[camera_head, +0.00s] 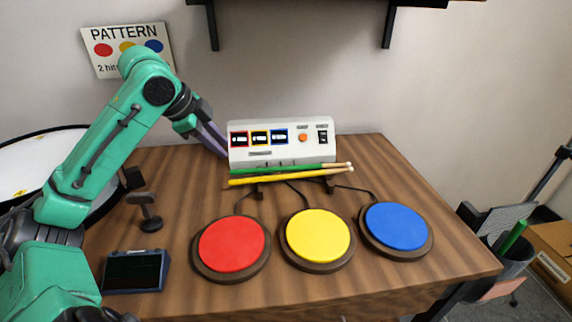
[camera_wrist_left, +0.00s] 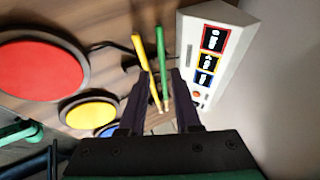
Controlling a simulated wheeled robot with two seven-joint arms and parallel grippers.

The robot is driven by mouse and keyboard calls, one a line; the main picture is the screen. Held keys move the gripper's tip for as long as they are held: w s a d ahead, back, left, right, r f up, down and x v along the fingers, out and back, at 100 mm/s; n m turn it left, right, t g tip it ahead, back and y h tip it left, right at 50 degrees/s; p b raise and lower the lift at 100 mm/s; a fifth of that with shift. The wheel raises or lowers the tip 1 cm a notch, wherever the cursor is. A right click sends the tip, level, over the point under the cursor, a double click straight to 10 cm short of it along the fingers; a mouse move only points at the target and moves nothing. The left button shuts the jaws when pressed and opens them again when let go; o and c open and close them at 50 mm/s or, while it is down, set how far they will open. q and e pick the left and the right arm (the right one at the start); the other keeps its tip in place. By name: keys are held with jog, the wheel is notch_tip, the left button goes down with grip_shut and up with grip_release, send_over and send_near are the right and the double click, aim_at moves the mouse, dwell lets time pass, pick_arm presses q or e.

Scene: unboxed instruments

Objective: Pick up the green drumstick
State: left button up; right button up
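The green drumstick (camera_head: 280,169) lies across the front of the white control box, with a bare wood end at the right. A yellow drumstick (camera_head: 275,178) lies just in front of it, closer to the pads. Both appear to rest on small black supports. My left gripper (camera_head: 218,146) is at the box's left end, above and left of the sticks, empty. In the left wrist view its fingers (camera_wrist_left: 160,80) are spread apart. The green drumstick (camera_wrist_left: 160,48) and yellow drumstick (camera_wrist_left: 141,46) show beyond and between them. My right gripper is not in view.
The white box (camera_head: 315,152) stands at the back of the wooden table. Red (camera_head: 231,244), yellow (camera_head: 318,233) and blue (camera_head: 396,226) pads lie in front, with cables. A dark tablet (camera_head: 135,271) and a small black stand (camera_head: 147,215) are at the left.

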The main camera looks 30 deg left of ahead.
pick_arm(q)
send_near(244, 170)
jog(key=x, duration=0.5)
jog(key=shift+s+d+b, duration=0.1)
jog(key=shift+d+b, duration=0.05)
jog(key=shift+b, duration=0.25)
jog(key=shift+p+x, duration=0.4)
jog(key=shift+x, duration=0.8)
jog(key=shift+f, duration=0.15)
grip_shut()
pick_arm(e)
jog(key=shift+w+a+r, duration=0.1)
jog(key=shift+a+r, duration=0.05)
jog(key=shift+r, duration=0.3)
